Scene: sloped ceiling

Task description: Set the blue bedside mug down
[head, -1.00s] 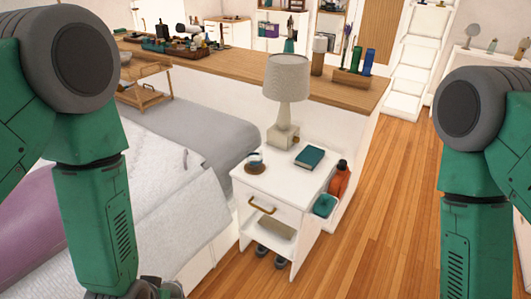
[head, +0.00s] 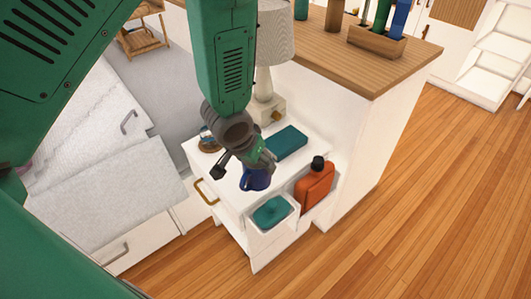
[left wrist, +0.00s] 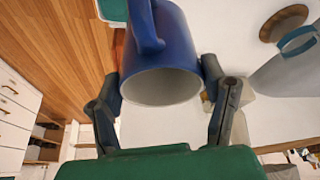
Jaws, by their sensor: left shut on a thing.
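My left gripper (head: 249,168) is shut on the blue mug (head: 256,179) above the front part of the white nightstand (head: 233,199). I cannot tell whether the mug touches the top. In the left wrist view the mug (left wrist: 170,40) sits between the two fingers of my left gripper (left wrist: 163,85), one on each side. Its pale inside faces the camera and its handle shows at the top. In the head view the gripper hides part of the mug. My right gripper is not in view.
A teal book (head: 287,143) lies on the nightstand behind the mug, near the lamp (head: 270,80). A small dark round-based item (head: 208,142) stands at the left. An orange bottle (head: 314,184) and a teal-filled bin (head: 270,213) hang at the right side.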

